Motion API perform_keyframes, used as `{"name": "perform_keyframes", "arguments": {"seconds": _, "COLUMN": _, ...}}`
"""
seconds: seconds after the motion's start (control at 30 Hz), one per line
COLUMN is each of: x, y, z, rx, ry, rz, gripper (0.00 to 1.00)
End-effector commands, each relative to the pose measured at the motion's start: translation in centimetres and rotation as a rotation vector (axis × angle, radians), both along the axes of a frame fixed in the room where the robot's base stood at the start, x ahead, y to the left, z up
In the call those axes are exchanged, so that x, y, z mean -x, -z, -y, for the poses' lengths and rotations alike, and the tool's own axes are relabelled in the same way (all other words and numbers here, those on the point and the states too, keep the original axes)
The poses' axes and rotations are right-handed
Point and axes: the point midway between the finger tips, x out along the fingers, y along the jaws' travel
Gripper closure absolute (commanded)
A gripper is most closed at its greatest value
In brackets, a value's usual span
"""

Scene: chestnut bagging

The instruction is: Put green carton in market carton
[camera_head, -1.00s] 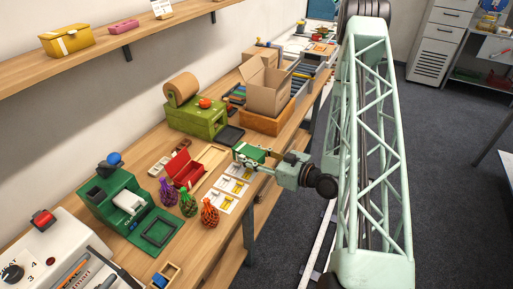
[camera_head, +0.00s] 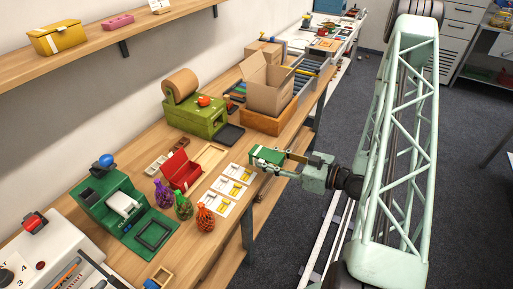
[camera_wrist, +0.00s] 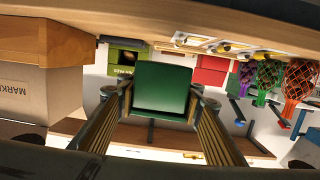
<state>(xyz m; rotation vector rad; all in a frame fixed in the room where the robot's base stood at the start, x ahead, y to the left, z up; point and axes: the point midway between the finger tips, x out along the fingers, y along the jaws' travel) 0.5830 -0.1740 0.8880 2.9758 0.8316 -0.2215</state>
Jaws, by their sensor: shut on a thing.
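The green carton (camera_head: 269,155) is held in my gripper (camera_head: 272,161), by the front edge of the workbench. In the wrist view the green carton (camera_wrist: 160,88) sits between the two fingers of my gripper (camera_wrist: 160,108), which are shut on its sides. The market carton (camera_head: 268,92) is an open cardboard box with raised flaps, standing on a wooden base further along the bench, beyond my gripper. In the wrist view the market carton (camera_wrist: 38,92) shows at the left with part of its printed lettering. Its inside is hidden.
White cards (camera_head: 229,187) lie on the bench beside my gripper. A red box (camera_head: 181,171), several netted bags (camera_head: 205,217), a green machine with a roll (camera_head: 196,118) and a green press (camera_head: 113,197) stand nearby. The floor (camera_head: 265,262) in front is open.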

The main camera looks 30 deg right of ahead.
Motion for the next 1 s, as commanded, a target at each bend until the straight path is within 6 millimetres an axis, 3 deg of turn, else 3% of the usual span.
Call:
{"name": "perform_keyframes", "arguments": {"seconds": 0.27, "x": -0.2, "y": 0.0, "z": 0.0, "rx": 0.0, "ry": 0.0, "rz": 0.0, "gripper": 0.92}}
{"name": "perform_keyframes", "arguments": {"seconds": 0.43, "x": -1.4, "y": 0.2, "z": 0.4, "rx": 0.002, "ry": -0.001, "rz": 0.001, "gripper": 0.92}}
{"name": "perform_keyframes", "arguments": {"seconds": 1.0, "x": -10.0, "y": 1.0, "z": 2.9, "rx": 0.001, "ry": -0.001, "rz": 0.002, "gripper": 0.92}}
